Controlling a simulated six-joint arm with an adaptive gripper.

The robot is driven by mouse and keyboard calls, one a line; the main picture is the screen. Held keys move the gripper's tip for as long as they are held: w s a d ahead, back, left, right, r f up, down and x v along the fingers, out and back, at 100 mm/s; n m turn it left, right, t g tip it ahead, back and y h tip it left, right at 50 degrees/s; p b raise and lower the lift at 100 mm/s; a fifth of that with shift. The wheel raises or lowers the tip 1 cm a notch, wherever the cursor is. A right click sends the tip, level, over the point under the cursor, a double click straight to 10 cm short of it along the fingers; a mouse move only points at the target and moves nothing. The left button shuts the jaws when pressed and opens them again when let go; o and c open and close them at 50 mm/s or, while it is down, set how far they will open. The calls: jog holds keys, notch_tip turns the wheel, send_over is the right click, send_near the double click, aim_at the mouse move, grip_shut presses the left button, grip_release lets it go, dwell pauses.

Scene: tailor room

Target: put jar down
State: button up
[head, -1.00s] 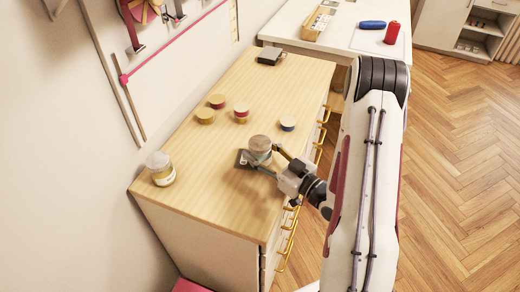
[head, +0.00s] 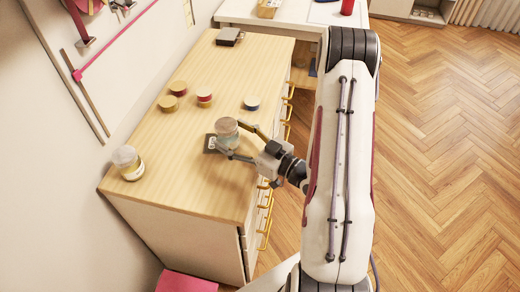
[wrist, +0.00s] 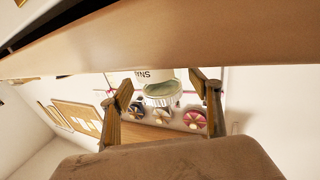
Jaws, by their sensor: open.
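A jar (head: 227,128) with a greyish lid stands on the wooden cabinet top, at or beside a dark square pad (head: 211,145) with pale marks. I cannot tell how much of its base is on the pad. My gripper (head: 237,138) reaches in from the right, with one finger on the far side of the jar and one on the near side. In the wrist view, which looks upside down, the jar (wrist: 158,88) shows between the two spread fingers of my gripper (wrist: 160,92). Gaps show on both sides of it.
Another jar (head: 128,163) stands near the cabinet's left front corner. A dark box (head: 229,37) lies at the far end. Bare wood (head: 170,180) lies left of my gripper.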

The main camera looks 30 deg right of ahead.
jog(key=v, duration=0.9)
dwell(0.3)
jog(key=shift+s, duration=0.2)
dwell(0.4)
